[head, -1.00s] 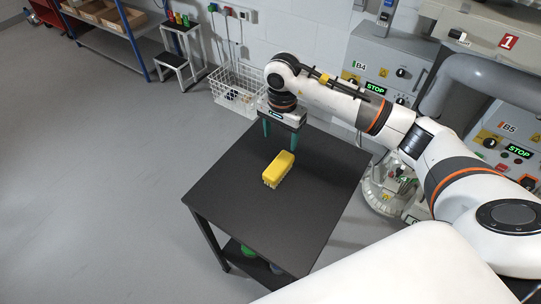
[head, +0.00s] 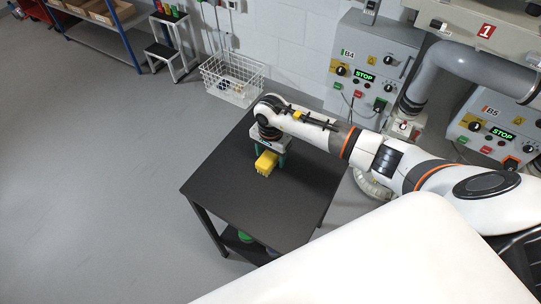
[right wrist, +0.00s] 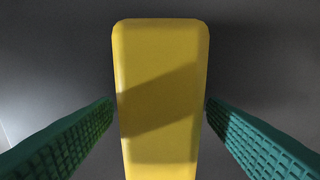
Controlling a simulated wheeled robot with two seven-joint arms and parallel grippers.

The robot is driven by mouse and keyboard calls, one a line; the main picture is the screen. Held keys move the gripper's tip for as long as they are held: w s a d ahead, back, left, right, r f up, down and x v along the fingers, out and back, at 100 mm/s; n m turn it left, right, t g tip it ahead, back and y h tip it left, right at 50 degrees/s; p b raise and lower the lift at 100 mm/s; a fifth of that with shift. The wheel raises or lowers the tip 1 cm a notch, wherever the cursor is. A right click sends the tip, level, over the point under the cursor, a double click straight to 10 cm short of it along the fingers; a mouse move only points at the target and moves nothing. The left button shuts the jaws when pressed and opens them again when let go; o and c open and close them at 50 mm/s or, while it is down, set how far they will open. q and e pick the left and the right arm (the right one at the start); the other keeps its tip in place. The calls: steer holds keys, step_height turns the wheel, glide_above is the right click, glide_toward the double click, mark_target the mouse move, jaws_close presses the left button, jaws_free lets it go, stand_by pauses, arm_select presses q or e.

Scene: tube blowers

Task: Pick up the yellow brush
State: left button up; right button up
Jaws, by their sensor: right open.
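The yellow brush (head: 266,163) lies on the black table (head: 235,205), near its far part. My right gripper (head: 270,158) is over the brush, pointing down. In the right wrist view the brush (right wrist: 160,95) fills the middle, with its yellow back facing up. The two green fingers of the gripper (right wrist: 160,112) are open, one on each side of the brush, with small gaps seeming to show between fingertips and brush. In the head view the gripper partly hides the far end of the brush. My left gripper is not in view.
Grey machine boxes with STOP displays (head: 370,70) stand at the back right. A lower shelf (head: 245,245) under the table holds a green item. The tabletop around the brush is clear.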

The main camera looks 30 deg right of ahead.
mark_target(270, 153)
steer(key=shift+c, duration=0.6)
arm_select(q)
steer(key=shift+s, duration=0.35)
arm_select(e)
steer(key=c, duration=1)
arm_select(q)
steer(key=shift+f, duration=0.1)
arm_select(e)
steer(key=shift+o, duration=0.2)
step_height(270, 153, up, 9)
steer(key=shift+r+b, duration=0.1)
steer(key=shift+b, duration=1.15)
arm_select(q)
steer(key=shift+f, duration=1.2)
arm_select(e)
steer(key=shift+r, duration=0.45)
